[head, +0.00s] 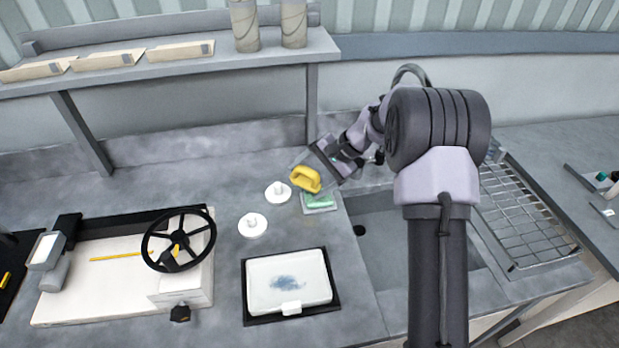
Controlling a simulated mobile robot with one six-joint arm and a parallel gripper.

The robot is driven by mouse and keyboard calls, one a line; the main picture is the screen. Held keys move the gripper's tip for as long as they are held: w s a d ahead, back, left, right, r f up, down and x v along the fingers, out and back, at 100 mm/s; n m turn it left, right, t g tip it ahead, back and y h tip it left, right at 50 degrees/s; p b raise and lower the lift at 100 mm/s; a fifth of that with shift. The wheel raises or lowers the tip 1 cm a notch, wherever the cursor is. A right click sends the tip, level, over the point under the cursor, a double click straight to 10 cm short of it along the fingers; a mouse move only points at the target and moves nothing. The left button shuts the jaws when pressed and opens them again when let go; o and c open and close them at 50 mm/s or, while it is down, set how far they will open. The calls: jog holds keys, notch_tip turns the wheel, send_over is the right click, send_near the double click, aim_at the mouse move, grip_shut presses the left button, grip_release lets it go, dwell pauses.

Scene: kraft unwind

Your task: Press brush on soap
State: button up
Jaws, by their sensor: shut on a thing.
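My gripper (323,163) is shut on a yellow-handled brush (306,179) and holds it near the left rim of the sink. The green soap (319,202) lies in a small pale dish (327,210) on the counter, just below the brush in the picture. The brush's underside is hidden, and I cannot tell whether it touches the soap. The gripper's fingers are small and partly hidden behind the handle and arm.
A sink (405,245) lies under my arm, with a wire rack (525,215) to its right. Two white round knobbed pieces (253,225) sit left of the dish. A white tray with a blue stain (262,290) is in front. A device with a black handwheel (179,239) stands at left.

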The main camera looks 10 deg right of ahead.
jog(key=shift+s+f, duration=0.1)
jog(key=shift+f, duration=0.05)
notch_tip(320, 180, up, 7)
jog(key=p, duration=0.4)
jog(key=shift+r+p, duration=0.2)
jog(key=shift+p, duration=0.15)
jog(key=shift+f, duration=0.1)
